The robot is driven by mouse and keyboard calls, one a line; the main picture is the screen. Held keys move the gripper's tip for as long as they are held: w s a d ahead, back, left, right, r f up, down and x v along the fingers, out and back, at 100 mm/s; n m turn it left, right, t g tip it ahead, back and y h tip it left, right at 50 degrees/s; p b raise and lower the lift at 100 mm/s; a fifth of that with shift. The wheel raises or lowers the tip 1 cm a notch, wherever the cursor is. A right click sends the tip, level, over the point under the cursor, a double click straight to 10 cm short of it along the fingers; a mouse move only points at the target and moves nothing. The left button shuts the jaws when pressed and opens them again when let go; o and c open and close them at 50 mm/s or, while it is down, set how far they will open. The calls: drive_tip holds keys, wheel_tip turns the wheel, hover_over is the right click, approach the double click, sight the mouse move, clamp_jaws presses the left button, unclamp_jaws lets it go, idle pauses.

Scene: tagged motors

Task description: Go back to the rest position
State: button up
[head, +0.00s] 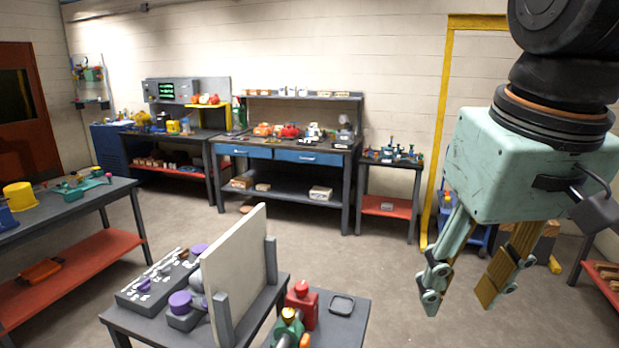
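My gripper (460,285) hangs at the right side of the head view, pointing down. Its housing is pale green, with one pale green finger and one yellowish finger. The fingers are spread apart, and nothing shows between them. It is in the air, to the right of the near small table with the red motor-like part (301,305) and a green part with an orange and a yellow end (288,328). It touches nothing that I can see.
A pale upright panel (236,262) stands on the near table beside purple-knobbed parts (181,302). A left bench (62,208) holds a yellow bucket (19,196). A blue-drawer workbench (285,155) lines the back wall. The floor (390,270) between is clear.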

drive_tip(key=s+d+f+t+b, duration=0.1)
drive_tip(key=s+f, duration=0.4)
drive_tip(key=s, duration=0.4)
drive_tip(key=shift+m, duration=0.4)
drive_tip(key=shift+d, duration=0.1)
drive_tip(key=c, duration=0.5)
drive_tip(key=shift+s, duration=0.1)
drive_tip(key=shift+c, duration=0.4)
